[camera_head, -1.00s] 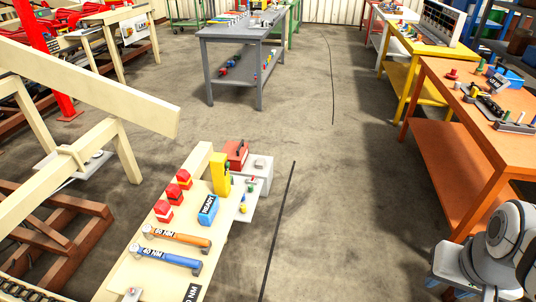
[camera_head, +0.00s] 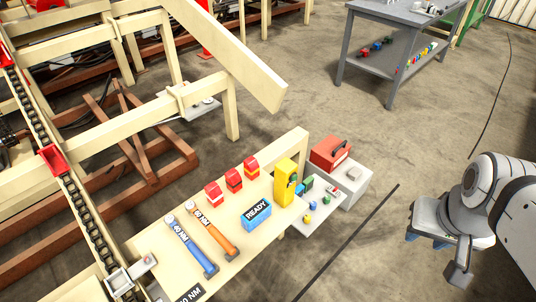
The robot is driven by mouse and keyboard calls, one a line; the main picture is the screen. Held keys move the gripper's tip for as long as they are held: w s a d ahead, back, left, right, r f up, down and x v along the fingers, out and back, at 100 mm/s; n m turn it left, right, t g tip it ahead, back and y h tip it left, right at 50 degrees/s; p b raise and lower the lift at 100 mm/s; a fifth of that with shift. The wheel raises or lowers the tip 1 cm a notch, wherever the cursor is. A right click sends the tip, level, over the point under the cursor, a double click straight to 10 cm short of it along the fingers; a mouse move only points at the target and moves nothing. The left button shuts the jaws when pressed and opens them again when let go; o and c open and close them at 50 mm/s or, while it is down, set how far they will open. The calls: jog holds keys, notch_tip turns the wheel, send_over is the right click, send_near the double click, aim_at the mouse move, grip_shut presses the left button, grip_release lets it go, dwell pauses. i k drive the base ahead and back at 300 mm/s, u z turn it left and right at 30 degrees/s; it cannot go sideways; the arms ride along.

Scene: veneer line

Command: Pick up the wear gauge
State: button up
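I cannot tell for certain which item is the wear gauge. A cream bench (camera_head: 165,243) near the bottom centre carries small items. A blue-handled torque wrench (camera_head: 193,247) and an orange-handled one (camera_head: 214,230) lie on the bench, both labelled 40 NM. My gripper (camera_head: 440,247) is at the right, over bare floor and well apart from the bench. It is seen at an angle, and its finger gap is unclear.
Red blocks (camera_head: 232,179) line the bench's back. A grey side shelf (camera_head: 328,218) holds small coloured parts, beside a red toolbox (camera_head: 330,152). A cream beam frame (camera_head: 232,60) and chain stand left. A grey table (camera_head: 392,45) is at the back. Floor at the centre right is clear.

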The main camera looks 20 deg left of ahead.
aim_at(253, 217)
jog(key=u, duration=0.6)
jog(key=i, duration=0.75)
jog(key=u, duration=0.35)
jog(key=k, duration=0.85)
jog(key=u, duration=0.2)
jog(key=i, duration=0.85)
jog(key=z, duration=0.05)
